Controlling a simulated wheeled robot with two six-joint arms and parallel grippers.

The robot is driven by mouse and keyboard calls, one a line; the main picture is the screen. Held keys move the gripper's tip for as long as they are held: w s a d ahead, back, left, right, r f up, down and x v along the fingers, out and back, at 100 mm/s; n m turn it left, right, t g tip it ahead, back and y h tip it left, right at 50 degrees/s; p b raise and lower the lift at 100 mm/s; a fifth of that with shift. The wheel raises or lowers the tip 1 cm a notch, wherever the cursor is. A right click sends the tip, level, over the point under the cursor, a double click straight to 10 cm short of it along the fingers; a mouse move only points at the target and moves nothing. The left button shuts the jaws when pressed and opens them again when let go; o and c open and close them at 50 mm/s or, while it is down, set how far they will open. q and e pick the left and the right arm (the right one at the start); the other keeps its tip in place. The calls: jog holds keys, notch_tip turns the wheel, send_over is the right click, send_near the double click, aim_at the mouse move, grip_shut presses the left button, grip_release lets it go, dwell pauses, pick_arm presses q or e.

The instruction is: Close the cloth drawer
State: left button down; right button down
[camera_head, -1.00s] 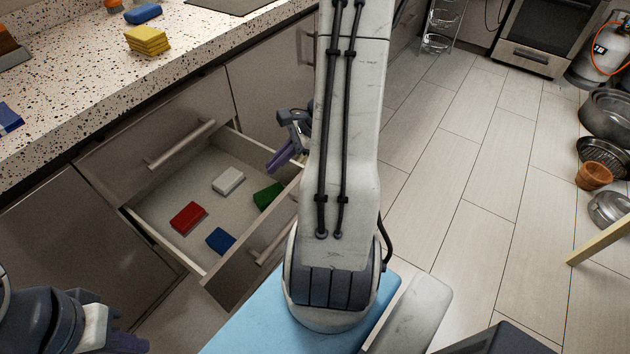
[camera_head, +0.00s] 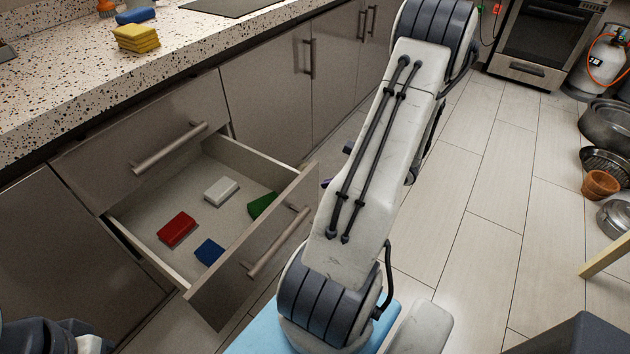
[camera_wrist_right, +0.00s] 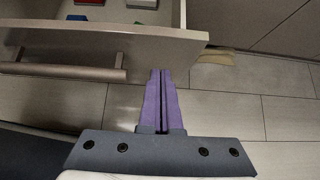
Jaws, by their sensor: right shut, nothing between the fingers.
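The open drawer (camera_head: 262,262) juts out from the cabinet under the counter, its bar handle (camera_head: 279,243) on the front panel. Inside lie a red block-like item (camera_head: 177,229), a white one (camera_head: 221,190), a blue one (camera_head: 209,251) and a green one (camera_head: 262,205), which look like folded cloths. My right gripper (camera_head: 325,183) is mostly hidden behind my arm, beyond the drawer front's far end. In the right wrist view its purple fingers (camera_wrist_right: 160,72) are shut and empty, tips by the drawer front (camera_wrist_right: 165,47), right of the handle (camera_wrist_right: 62,71); contact is unclear. My left gripper's fingers are out of view.
A closed drawer with a bar handle (camera_head: 170,148) is above the open one. Yellow sponges (camera_head: 136,38) lie on the speckled counter (camera_head: 60,105). Pots (camera_head: 606,125) and a terracotta pot (camera_head: 599,184) stand at the right. The tiled floor (camera_head: 490,190) between is clear.

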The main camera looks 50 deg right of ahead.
aim_at(305, 180)
jog(key=w, duration=0.2)
jog(key=w+f, duration=0.1)
jog(key=w, duration=0.2)
jog(key=shift+w+a, duration=0.15)
jog(key=shift+a, duration=0.05)
